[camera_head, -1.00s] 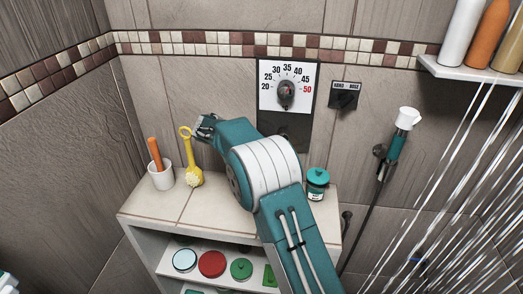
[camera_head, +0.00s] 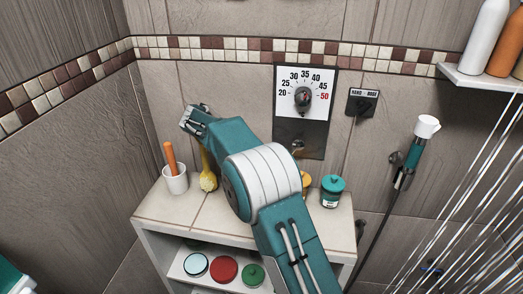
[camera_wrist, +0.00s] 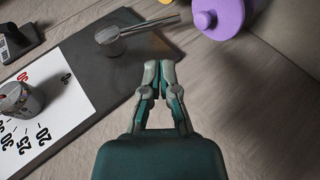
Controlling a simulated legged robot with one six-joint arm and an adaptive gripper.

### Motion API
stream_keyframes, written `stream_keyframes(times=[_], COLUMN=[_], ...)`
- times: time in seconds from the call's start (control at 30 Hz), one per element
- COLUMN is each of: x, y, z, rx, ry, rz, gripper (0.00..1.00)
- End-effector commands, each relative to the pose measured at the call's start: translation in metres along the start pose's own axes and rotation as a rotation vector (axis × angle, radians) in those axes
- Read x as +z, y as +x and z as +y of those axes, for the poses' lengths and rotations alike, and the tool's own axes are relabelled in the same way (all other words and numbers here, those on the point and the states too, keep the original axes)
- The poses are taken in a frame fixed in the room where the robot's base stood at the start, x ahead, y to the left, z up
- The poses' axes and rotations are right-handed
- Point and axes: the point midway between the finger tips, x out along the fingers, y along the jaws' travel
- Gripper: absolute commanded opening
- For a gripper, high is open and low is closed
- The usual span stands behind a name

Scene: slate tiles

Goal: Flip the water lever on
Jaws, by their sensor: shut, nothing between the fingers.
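The water lever is a short metal bar on a round post. It sticks out of the dark control plate (camera_head: 290,133), below the temperature dial (camera_head: 303,97). In the head view the lever (camera_head: 298,146) shows just above my arm. In the wrist view the lever (camera_wrist: 135,31) lies beyond my fingertips, its free end toward the right. My gripper (camera_wrist: 160,64) is shut and empty, and it looks apart from the lever. In the head view my gripper (camera_head: 192,113) is up and left of the plate, above the yellow brush.
A shelf unit (camera_head: 160,221) below carries an orange-handled cup (camera_head: 175,180), a yellow brush (camera_head: 208,181) and a teal jar (camera_head: 332,191). A hand/hose switch (camera_head: 362,102) and hand shower (camera_head: 410,160) are to the right. White water streaks (camera_head: 470,200) cross the right side.

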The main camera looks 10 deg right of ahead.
Motion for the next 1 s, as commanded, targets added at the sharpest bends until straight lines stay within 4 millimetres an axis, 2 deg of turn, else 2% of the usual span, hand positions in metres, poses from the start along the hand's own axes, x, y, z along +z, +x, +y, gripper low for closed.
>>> stream_keyframes(times=[0.03, 0.1, 0.23, 0.67, 0.77, 1.0], x=[0.0, 0.001, 0.002, 0.001, 0.004, 0.027], y=[-0.013, -0.027, -0.043, -0.042, -0.044, -0.045], z=[-0.005, -0.008, -0.011, -0.004, 0.003, 0.049], rx=[0.001, 0.003, 0.006, -0.002, -0.02, -0.156], ry=[-0.002, -0.002, -0.003, -0.002, -0.009, -0.058], rz=[0.005, 0.005, 0.006, 0.002, -0.001, -0.006], gripper=[0.0, 0.0, 0.0, 0.0, 0.0, 0.0])
